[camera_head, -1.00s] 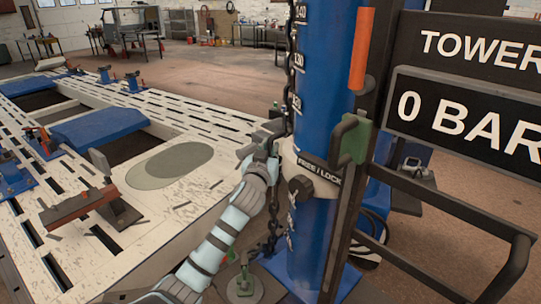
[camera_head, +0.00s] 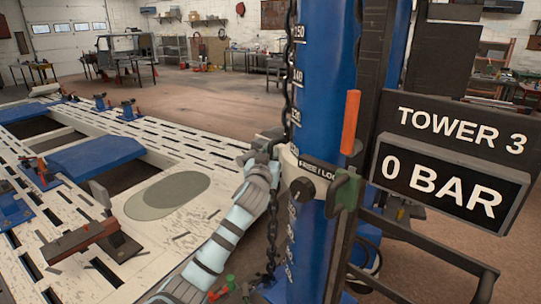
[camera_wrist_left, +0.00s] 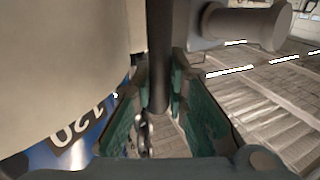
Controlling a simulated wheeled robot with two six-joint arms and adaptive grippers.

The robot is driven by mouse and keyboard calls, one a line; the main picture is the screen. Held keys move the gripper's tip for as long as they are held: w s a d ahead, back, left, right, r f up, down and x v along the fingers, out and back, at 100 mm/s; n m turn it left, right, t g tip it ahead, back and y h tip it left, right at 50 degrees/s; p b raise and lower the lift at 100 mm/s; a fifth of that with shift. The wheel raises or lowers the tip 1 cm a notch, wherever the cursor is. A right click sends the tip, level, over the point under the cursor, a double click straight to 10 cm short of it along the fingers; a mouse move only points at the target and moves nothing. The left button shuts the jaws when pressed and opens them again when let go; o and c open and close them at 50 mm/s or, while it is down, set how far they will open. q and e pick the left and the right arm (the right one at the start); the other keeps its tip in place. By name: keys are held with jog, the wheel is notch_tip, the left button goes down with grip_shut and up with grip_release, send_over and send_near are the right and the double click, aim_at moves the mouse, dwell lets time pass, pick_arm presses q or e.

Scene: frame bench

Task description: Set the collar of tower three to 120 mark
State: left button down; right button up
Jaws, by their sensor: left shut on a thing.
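Tower three is a blue column (camera_head: 315,60) with white scale marks. A cream collar (camera_head: 290,162) wraps around it, with a FREE / LOCK label and a dark round knob (camera_head: 302,189). My left gripper (camera_head: 264,150) is at the collar's left side. In the left wrist view, its jaws (camera_wrist_left: 160,105) are shut on a dark bar, the collar's handle (camera_wrist_left: 160,55). There the 120 mark (camera_wrist_left: 77,126) shows upside down, close to the collar's edge (camera_wrist_left: 65,70). In the head view, the marks 150 and 140 show higher up the column. My right gripper is not in view.
A sign (camera_head: 457,133) reads TOWER 3, and a display (camera_head: 440,185) reads 0 BAR. A chain (camera_head: 288,75) hangs along the column's left side. An orange grip (camera_head: 350,122) and a green part (camera_head: 347,190) stand at its right. A slotted bench (camera_head: 120,150) lies left.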

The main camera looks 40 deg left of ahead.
pick_arm(q)
jog(key=shift+f, duration=0.15)
jog(key=c, duration=1.8)
grip_release()
jog(key=shift+c, duration=0.2)
jog(key=v, duration=1.2)
